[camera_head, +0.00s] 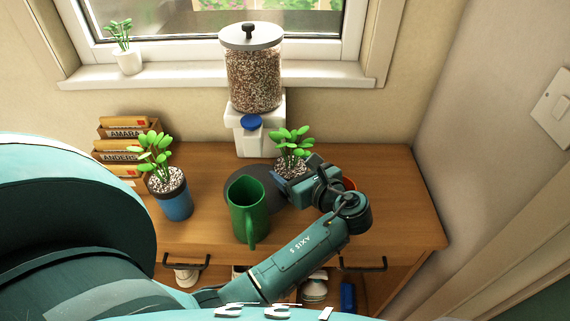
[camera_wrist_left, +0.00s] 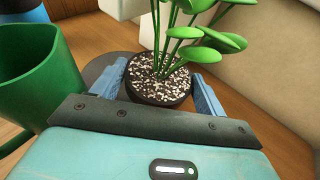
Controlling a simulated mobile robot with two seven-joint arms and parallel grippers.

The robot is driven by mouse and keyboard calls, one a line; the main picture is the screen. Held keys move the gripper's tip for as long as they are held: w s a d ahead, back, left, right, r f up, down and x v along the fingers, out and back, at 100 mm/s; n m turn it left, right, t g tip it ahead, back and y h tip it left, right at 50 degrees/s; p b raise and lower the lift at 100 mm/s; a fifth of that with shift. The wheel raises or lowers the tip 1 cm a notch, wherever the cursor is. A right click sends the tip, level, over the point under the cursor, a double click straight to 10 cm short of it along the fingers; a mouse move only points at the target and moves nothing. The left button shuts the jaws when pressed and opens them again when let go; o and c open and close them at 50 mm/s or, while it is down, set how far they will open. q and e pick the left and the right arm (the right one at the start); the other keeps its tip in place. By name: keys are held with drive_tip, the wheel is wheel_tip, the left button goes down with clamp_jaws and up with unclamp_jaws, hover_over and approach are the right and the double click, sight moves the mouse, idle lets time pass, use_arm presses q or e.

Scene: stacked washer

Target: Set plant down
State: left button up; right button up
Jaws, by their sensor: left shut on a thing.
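A potted plant (camera_head: 292,146) with bright green leaves and speckled soil is above the wooden cabinet top, in front of the white dispenser. My left gripper (camera_head: 291,180) is shut on its pot. In the left wrist view the dark pot (camera_wrist_left: 159,92) sits between the two blue fingers (camera_wrist_left: 158,88), and the plant looks roughly upright. The pot's underside is hidden, so I cannot tell whether it touches the surface below. A dark round mat (camera_head: 236,174) lies just left of and partly under the gripper. My right gripper is not in view.
A green mug (camera_head: 248,208) stands close left of my gripper on the mat's front side. Another plant in a blue pot (camera_head: 175,201) is further left, by wooden seed boxes (camera_head: 129,130). A grain dispenser (camera_head: 253,80) stands behind. The cabinet top (camera_head: 396,200) is clear at right.

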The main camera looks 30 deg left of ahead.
sight(285, 161)
use_arm(q)
drive_tip(key=a, duration=0.1)
drive_tip(key=w+a, duration=0.1)
drive_tip(key=a, duration=0.1)
drive_tip(key=shift+w+a+r, duration=0.15)
drive_tip(key=shift+w+a, duration=0.2)
drive_tip(key=shift+f, duration=0.65)
drive_tip(key=shift+d, duration=0.1)
drive_tip(key=shift+f, duration=0.1)
drive_tip(key=o, duration=1.2)
drive_tip(key=shift+f, duration=0.1)
